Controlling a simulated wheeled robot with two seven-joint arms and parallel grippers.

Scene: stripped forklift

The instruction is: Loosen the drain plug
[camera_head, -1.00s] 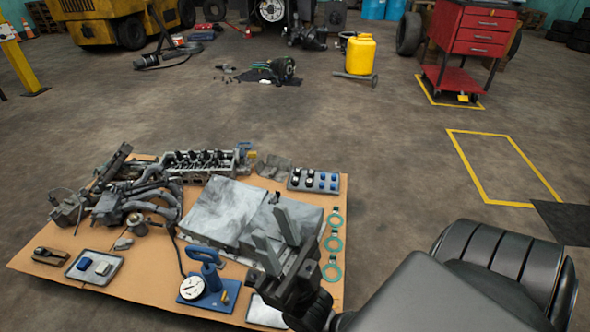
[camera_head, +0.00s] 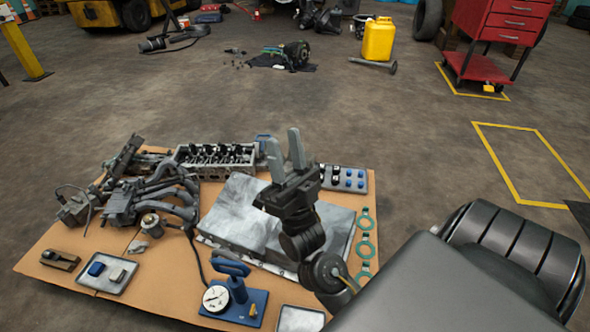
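I cannot make out a drain plug in this view. A broad grey metal part, like an oil pan or cover (camera_head: 234,215), lies on the brown cardboard sheet (camera_head: 60,247). My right gripper (camera_head: 284,143) is over the far right part of the grey metal piece, its fingers pointing up and away. The two fingers stand apart with nothing between them. Its wrist and forearm hide part of the grey piece's right side. My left gripper is out of view.
On the cardboard are a cylinder head (camera_head: 215,159), manifold parts (camera_head: 165,196), a blue gauge stand (camera_head: 237,293), green rings (camera_head: 365,246) and a tray of small parts (camera_head: 343,179). A yellow can (camera_head: 378,40) and red tool cart (camera_head: 495,40) stand behind. Open floor lies between.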

